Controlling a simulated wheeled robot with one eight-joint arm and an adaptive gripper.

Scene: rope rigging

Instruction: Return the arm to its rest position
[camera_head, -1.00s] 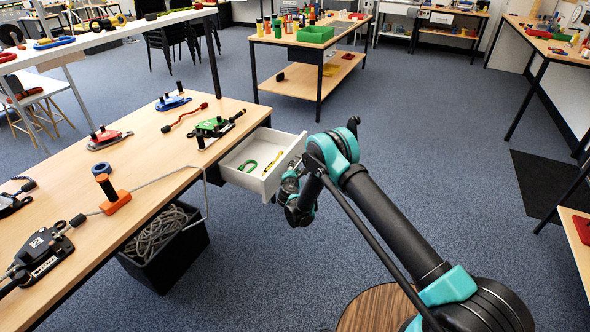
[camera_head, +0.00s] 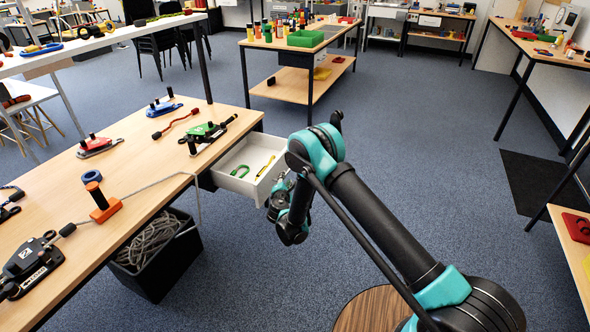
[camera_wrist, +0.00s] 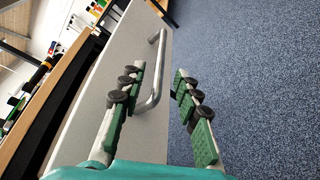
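My arm reaches from the lower right toward the workbench's open white drawer (camera_head: 236,184) in the head view. A green shackle-like piece and a yellow item lie in the drawer. My gripper (camera_head: 277,190) is small and partly hidden beside the drawer's front. In the wrist view my gripper (camera_wrist: 160,88) is open, its two green-padded fingers apart. The metal drawer handle (camera_wrist: 155,72) shows in the gap between them, close to the left finger. I cannot tell whether they touch.
The wooden workbench (camera_head: 118,178) on the left carries rope hardware. A black bin (camera_head: 160,270) of rope stands below its edge. A second table (camera_head: 340,78) stands behind. Carpet to the right of the drawer is free, with a dark mat (camera_head: 540,182) farther right.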

